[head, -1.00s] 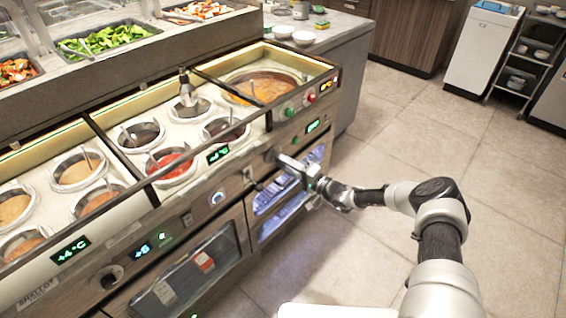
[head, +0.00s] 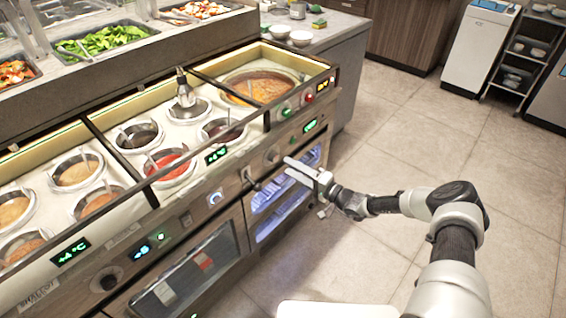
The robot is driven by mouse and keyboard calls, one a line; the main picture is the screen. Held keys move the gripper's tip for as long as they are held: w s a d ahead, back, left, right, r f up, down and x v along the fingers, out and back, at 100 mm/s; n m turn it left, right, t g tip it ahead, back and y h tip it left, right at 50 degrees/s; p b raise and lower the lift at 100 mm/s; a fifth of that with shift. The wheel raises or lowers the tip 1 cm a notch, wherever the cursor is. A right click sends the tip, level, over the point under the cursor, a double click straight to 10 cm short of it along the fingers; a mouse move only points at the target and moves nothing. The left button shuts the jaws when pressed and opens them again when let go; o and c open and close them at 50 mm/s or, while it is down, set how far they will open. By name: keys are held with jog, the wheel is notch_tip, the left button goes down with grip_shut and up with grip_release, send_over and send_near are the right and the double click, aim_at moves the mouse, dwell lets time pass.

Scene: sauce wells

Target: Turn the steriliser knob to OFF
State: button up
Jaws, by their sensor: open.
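A round metal knob (head: 272,156) sits on the counter's front panel, above a cabinet lit blue-violet inside (head: 282,204), which looks like the steriliser. The knob's pointer and any OFF marking are too small to read. My gripper (head: 287,167) is open, its two pale fingers pointing left at the panel. The fingertips are just right of and slightly below the knob, and they appear apart from it. Nothing is seen between the fingers.
A lever-like fitting (head: 250,177) is left of the knob. A blue-ringed button (head: 215,198) and a dark knob (head: 108,280) are farther left. Green and red buttons (head: 308,98) are up right. Sauce wells (head: 170,165) line the counter top. The tiled floor (head: 400,130) at right is clear.

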jog(key=v, duration=1.2)
jog(key=shift+p, duration=0.45)
jog(key=shift+f, duration=0.1)
jog(key=s+a+r+n+g+h, duration=0.1)
jog(key=s+r+n+g+h, duration=0.4)
jog(key=r, duration=0.6)
jog(key=s+a+r+n+g+h, duration=0.1)
jog(key=s+r+n+g+h, duration=0.1)
jog(key=s+r+g, duration=0.7)
jog(key=s+d+r+m+t+h, duration=0.1)
jog(key=s+d+r+t+h, duration=0.35)
jog(key=s+r, duration=0.5)
jog(key=s+d+r+m+t+h, duration=0.25)
jog(key=s+r+t+h, duration=0.2)
jog(key=s+r, duration=0.5)
notch_tip(320, 180, up, 18)
jog(key=p, duration=1.6)
jog(key=shift+w+d+n+y, duration=0.15)
jog(key=shift+w+n+y, duration=0.25)
jog(key=shift+w+n, duration=0.05)
jog(key=shift+f, duration=0.15)
